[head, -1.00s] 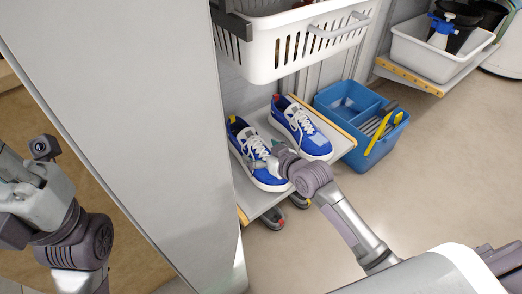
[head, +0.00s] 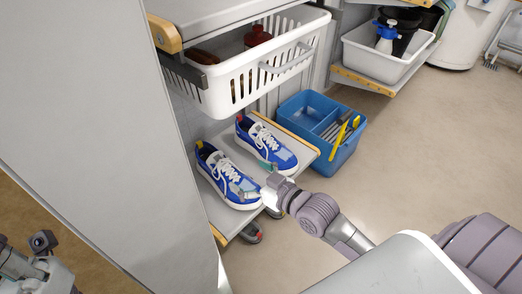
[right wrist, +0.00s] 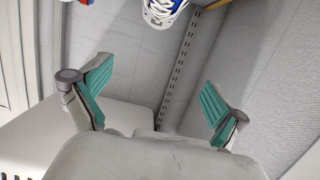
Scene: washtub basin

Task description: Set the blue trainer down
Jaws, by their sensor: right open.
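Two blue trainers with white laces and soles lie side by side on the low grey shelf (head: 229,222). My right gripper (head: 257,179) is open and empty at the toe ends of the trainers. In the right wrist view its teal-padded fingers (right wrist: 158,88) are spread wide with nothing between them. Part of a trainer (right wrist: 163,12) shows at the top edge there, beyond the fingers. My left arm shows at the lower left; its fingers are out of view.
A white slatted basket (head: 225,95) hangs above the trainers. A blue divided caddy (head: 348,150) with yellow-handled tools stands right of the shelf. A white bin (head: 375,60) sits on another shelf behind. A tall grey panel (head: 90,130) stands left. Floor at right is clear.

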